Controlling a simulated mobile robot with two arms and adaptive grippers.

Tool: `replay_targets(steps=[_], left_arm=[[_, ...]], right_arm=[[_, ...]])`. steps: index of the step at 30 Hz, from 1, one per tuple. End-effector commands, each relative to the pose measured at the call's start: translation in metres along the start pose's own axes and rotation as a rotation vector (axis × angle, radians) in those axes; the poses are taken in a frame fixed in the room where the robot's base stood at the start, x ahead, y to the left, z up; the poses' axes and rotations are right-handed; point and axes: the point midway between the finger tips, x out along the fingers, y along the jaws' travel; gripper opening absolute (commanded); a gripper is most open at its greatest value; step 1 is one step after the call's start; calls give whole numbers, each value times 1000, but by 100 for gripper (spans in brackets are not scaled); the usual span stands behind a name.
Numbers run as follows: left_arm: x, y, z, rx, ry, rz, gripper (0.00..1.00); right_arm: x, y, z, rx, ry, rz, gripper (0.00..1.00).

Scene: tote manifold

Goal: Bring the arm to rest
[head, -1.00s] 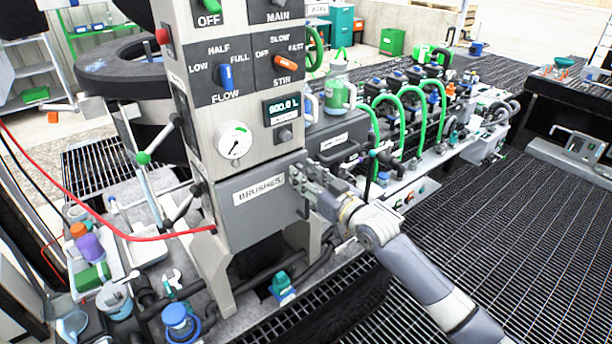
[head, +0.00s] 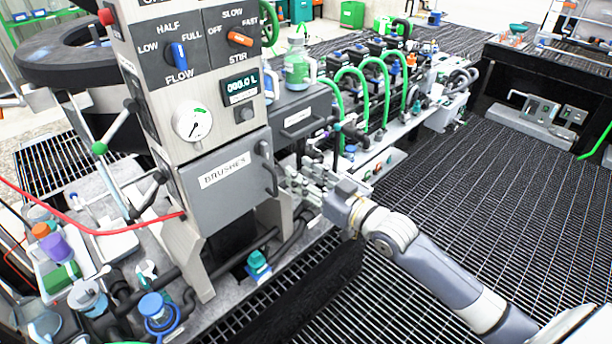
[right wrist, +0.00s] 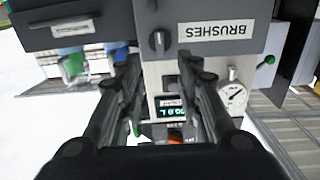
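My right gripper (head: 292,180) is in the head view, just right of the grey BRUSHES compartment (head: 225,190) on the control column. The compartment's front looks closed, and its dark handle (head: 268,168) shows at the right edge, left of my fingers. In the right wrist view my right gripper (right wrist: 158,88) has its two fingers apart with nothing held between them. The BRUSHES label (right wrist: 216,30) appears upside down beyond them there. My right arm reaches in from the lower right. My left gripper is not in view.
The column carries a dial gauge (head: 191,122) and a display (head: 240,86). A grey drawer (head: 300,118) with a green-filled bottle (head: 297,66) on top stands right of it. Green hoses (head: 350,75) arch behind my gripper. Open grating floor (head: 480,200) lies to the right.

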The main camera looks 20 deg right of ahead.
Motion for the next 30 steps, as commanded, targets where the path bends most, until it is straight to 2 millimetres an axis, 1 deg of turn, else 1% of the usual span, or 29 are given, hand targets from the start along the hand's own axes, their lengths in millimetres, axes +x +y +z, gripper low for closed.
replay_targets(steps=[5, 17, 20, 23, 25, 26, 27, 29, 30], left_arm=[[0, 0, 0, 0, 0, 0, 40], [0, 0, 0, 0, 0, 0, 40], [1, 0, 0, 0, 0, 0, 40], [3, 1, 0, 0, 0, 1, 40], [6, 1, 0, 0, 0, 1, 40], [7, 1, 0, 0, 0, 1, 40], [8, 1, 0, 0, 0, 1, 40], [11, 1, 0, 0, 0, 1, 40], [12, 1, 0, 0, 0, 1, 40]], right_arm=[[-5, 0, 0, -1, 0, 0, 32], [-5, 0, 0, 0, 0, 0, 32], [-5, 3, 6, 2, -10, 7, 32], [-4, 14, 36, 8, -52, 38, 32], [-6, 26, 74, 16, -107, 76, 32], [-8, 32, 93, 19, -137, 94, 32], [-12, 39, 122, 24, -180, 119, 32], [-20, 49, 167, 29, -249, 156, 32], [-27, 53, 197, 31, -296, 178, 32]])
